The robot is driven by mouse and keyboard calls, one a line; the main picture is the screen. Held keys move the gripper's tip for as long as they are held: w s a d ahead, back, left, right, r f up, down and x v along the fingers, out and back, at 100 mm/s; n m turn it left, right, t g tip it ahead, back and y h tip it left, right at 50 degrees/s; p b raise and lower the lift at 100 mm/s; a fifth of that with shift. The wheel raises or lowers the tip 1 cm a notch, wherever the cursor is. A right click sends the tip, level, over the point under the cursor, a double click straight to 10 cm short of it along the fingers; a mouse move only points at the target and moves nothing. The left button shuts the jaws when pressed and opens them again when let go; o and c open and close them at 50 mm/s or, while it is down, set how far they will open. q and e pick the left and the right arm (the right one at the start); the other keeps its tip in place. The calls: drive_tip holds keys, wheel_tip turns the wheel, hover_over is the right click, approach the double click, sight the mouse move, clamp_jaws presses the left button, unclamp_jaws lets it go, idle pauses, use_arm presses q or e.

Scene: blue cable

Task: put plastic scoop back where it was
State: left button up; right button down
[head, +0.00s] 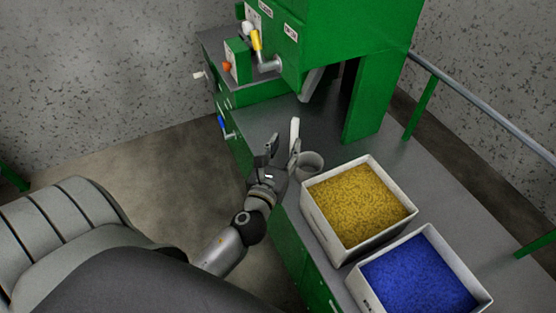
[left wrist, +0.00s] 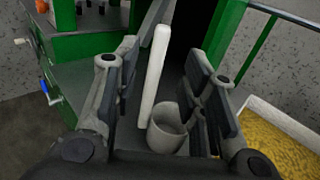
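The plastic scoop has an upright pale handle (head: 294,132) and a grey round cup (head: 309,166). It is on the dark worktop, just left of the white bin of yellow granules. My left gripper (head: 281,146) is close by on its left, with its fingers spread. In the left wrist view, the handle (left wrist: 156,72) and cup (left wrist: 168,130) show between the two open fingers (left wrist: 166,80), with gaps on both sides. I cannot tell how deep the handle sits between them. My right gripper is not in view.
A white bin of yellow granules (head: 309,206) and a white bin of blue granules (head: 374,300) stand on the worktop at the right. A green machine (head: 335,40) rises behind. The worktop (head: 262,119) left of the handle is clear. A metal rail (head: 480,105) runs at the far right.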

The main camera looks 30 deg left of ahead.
use_arm(q)
drive_tip(key=shift+b+v, duration=0.5)
drive_tip(key=shift+v, duration=2.1)
